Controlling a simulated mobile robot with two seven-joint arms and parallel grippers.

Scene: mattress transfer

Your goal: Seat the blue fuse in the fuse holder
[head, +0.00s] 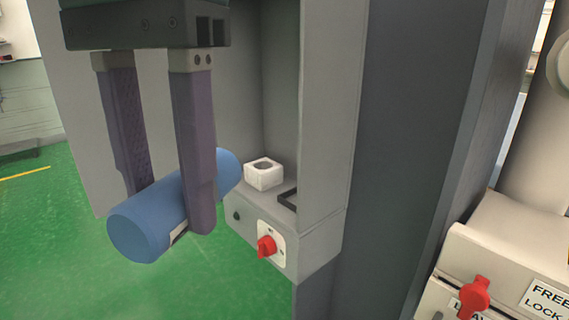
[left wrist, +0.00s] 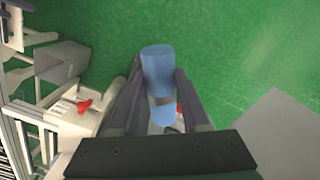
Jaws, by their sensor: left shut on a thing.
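The blue fuse (head: 150,222) is a thick cylinder with a pale band, held lying sideways with a slight tilt. My left gripper (head: 172,192) is shut on it, one finger on each side. The fuse also shows between the fingers of my left gripper (left wrist: 160,88) in the left wrist view (left wrist: 158,66). The white fuse holder (head: 264,174) is a small square block with a round opening on top. It sits on a shelf in the open grey cabinet, behind and to the right of the fuse, apart from it. My right gripper is out of view.
A red rotary knob (head: 266,246) is on the front of the cabinet's shelf box. The cabinet's side wall (head: 328,120) rises right of the holder. A white machine with a red lever (head: 474,296) stands at lower right. Green floor (head: 60,260) lies open at left.

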